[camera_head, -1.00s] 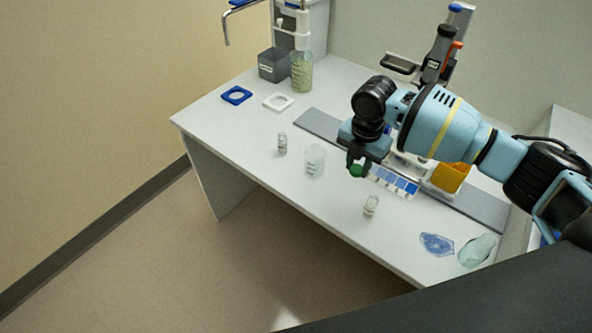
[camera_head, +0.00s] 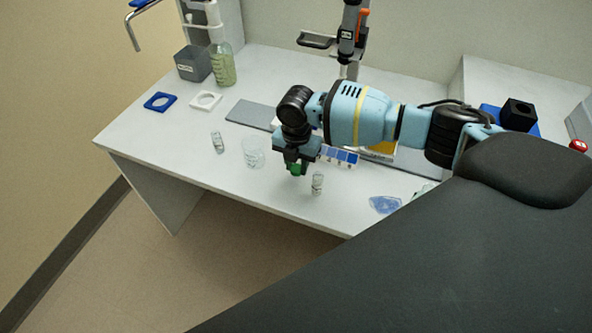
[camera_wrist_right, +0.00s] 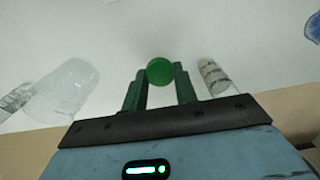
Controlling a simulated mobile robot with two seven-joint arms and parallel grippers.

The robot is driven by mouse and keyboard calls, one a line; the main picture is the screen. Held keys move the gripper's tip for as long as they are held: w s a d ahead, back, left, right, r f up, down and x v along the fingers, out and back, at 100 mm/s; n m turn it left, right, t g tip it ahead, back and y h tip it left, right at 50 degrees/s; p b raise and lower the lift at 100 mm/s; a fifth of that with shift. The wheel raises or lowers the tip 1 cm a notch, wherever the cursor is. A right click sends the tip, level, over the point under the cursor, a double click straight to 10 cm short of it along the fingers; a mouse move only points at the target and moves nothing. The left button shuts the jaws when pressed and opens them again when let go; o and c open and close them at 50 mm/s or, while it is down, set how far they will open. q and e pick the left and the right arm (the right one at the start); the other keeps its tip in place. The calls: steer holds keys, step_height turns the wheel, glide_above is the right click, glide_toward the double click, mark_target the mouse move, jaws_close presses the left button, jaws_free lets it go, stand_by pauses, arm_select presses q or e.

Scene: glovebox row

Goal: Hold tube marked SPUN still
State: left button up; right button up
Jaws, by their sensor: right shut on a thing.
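My right gripper (camera_head: 295,168) is shut on a small round green thing (camera_wrist_right: 160,71), which shows between the two fingertips in the right wrist view. It looks like a cap seen end-on; any tube body below it is hidden. No SPUN marking can be read. In the head view the gripper is over the front part of the white bench, between a clear beaker (camera_head: 252,153) and a small labelled vial (camera_head: 317,183). Another small vial (camera_head: 217,142) stands left of the beaker. My left gripper is not in view.
A blue flat piece (camera_head: 384,204) lies right of the near vial. A blue square ring (camera_head: 160,102), a white one (camera_head: 205,100), a grey bin (camera_head: 192,64) and a green-tinted bottle (camera_head: 223,68) are at the left. A blue-and-white card (camera_head: 341,156) lies behind the gripper.

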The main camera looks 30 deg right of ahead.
mark_target(297, 169)
steer(key=shift+f, duration=1.5)
steer(key=shift+f, duration=0.15)
steer(key=o, duration=1.1)
steer(key=shift+r, duration=0.4)
step_height(297, 169, up, 10)
steer(key=shift+r, duration=0.8)
